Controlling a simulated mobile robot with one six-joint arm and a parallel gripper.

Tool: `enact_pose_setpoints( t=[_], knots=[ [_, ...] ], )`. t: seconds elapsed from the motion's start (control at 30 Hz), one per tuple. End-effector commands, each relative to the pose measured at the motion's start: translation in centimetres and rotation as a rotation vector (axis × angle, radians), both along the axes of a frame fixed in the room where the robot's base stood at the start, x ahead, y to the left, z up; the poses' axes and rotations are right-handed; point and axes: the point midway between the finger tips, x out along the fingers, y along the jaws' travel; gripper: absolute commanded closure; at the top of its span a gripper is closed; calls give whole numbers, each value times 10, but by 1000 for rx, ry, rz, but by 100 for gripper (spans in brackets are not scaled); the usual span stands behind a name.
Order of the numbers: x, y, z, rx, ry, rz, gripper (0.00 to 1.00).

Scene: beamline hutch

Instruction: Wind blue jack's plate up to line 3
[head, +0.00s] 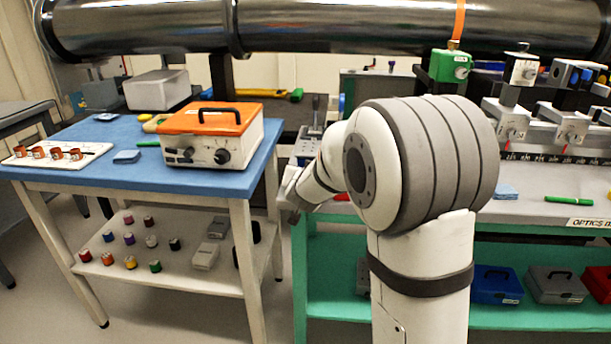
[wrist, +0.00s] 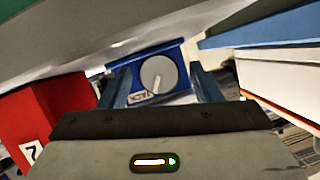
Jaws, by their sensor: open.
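The blue jack (wrist: 141,66) shows in the wrist view, ahead of my gripper. It has a round grey knob (wrist: 158,75) with a pale pointer mark, and a tilted label that seems to read JACK. Its plate and any numbered lines cannot be made out. My gripper (wrist: 162,87) is open, with dark fingers on both sides of the view of the knob and nothing seen between them. Whether it touches the jack cannot be told. In the head view my gripper (head: 291,192) is small, between the blue table and the green bench; the jack cannot be picked out there.
A red block (wrist: 38,115) marked 2 is at left in the wrist view. The blue-topped table (head: 90,180) carries an orange-lidded box (head: 212,135). The green bench (head: 340,265) stands right, with rail-mounted devices above. A steel pipe (head: 330,25) crosses the back.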

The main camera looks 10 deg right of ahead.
Motion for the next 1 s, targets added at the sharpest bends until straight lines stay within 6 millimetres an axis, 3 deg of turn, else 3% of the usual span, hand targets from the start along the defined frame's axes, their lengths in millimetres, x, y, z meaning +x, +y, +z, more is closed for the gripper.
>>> enact_pose_setpoints(
  t=[0.5, 0.9, 1.0],
  knots=[
    [-63, 15, 28, 1, -1, 2, 42],
    [-69, 16, 29, -1, 0, 0, 42],
    [-71, 25, 30, -21, 1, 14, 42]
  ],
)
